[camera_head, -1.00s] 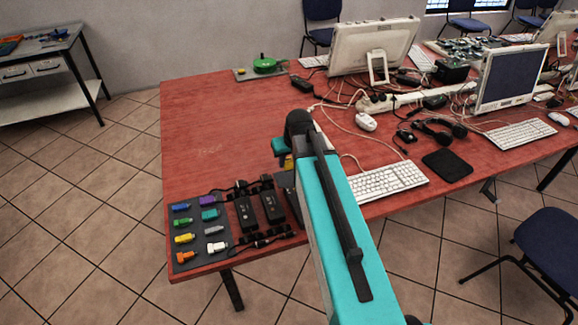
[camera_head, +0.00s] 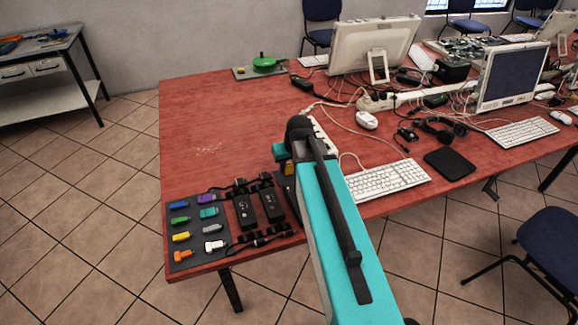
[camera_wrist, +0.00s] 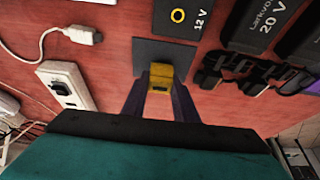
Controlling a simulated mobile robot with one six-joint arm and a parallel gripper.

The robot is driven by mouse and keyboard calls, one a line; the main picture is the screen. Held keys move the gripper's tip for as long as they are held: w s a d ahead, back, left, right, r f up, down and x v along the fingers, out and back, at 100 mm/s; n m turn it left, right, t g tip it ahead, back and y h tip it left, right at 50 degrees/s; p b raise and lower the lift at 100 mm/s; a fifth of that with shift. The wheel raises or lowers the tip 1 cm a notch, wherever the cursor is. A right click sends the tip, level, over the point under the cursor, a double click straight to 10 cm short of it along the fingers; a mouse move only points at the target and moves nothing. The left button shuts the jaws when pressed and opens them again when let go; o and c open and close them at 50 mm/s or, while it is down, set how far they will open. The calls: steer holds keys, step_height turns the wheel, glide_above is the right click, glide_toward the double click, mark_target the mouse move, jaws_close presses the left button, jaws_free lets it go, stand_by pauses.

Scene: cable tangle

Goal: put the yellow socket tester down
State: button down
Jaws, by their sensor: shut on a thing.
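The yellow socket tester (camera_wrist: 161,76) is a small yellow block with a dark slot, between the two purple-grey fingers of my gripper (camera_wrist: 160,92). My gripper is shut on it. In the wrist view it is over the near part of a dark grey square plate (camera_wrist: 180,57). I cannot tell whether it touches the plate. In the head view only a bit of yellow (camera_head: 288,167) shows beside my turquoise arm, close above the red table near its front edge; the arm hides much of this spot.
Beyond the plate is a dark label with a yellow ring and "12 V" (camera_wrist: 187,15). Black adapters (camera_wrist: 263,25) lie to its right; a white power strip (camera_wrist: 66,87) is left. A grey mat with coloured connectors (camera_head: 190,265) is at the front left corner. The table's left middle is clear.

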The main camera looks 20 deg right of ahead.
steer(key=shift+f, duration=0.15)
steer(key=c, duration=1.4)
jaws_free()
steer(key=b+v, duration=0.1)
steer(key=v, duration=1.1)
